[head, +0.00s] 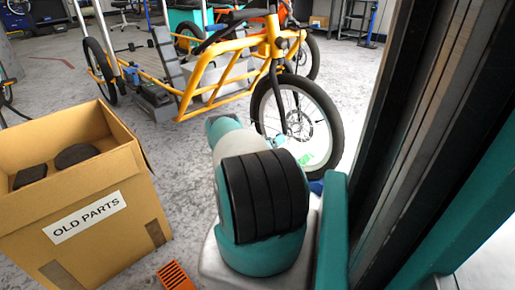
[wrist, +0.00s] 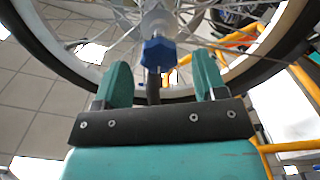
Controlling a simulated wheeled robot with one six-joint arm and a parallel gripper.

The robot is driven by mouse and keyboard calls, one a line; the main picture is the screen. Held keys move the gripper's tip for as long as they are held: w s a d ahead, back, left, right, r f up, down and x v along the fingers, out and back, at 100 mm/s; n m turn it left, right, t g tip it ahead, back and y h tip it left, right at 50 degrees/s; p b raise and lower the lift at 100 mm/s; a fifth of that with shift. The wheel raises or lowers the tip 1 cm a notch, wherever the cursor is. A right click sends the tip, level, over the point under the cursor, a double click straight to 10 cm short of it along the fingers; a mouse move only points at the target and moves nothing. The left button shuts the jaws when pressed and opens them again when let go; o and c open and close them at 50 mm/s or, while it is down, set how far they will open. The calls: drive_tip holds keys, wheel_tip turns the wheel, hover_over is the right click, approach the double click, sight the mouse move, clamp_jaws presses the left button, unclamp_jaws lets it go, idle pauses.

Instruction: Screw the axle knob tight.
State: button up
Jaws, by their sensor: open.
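The blue axle knob (wrist: 158,53) sits at the hub of a spoked wheel in the wrist view. My gripper (wrist: 163,75) is open, with one teal finger on each side below the knob. The knob shows just beyond the fingertips, near the middle of the gap and slightly left; nothing is held. I cannot tell the exact depth between fingers and knob. In the head view the front wheel (head: 333,118) of the yellow cargo bike (head: 205,82) stands ahead of my arm, which hides much of the gripper and the wheel's lower left.
A cardboard box (head: 130,190) labelled OLD PARTS, holding dark pieces, stands at the left. An orange slotted object (head: 174,275) lies at the bottom. Dark fork legs (head: 273,88) flank the wheel. Grey floor (head: 180,155) is clear between box and bike.

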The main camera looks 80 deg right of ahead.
drive_tip(key=p+v, duration=1.1)
drive_tip(key=v, duration=0.3)
drive_tip(key=shift+w+a, duration=0.2)
idle(0.4)
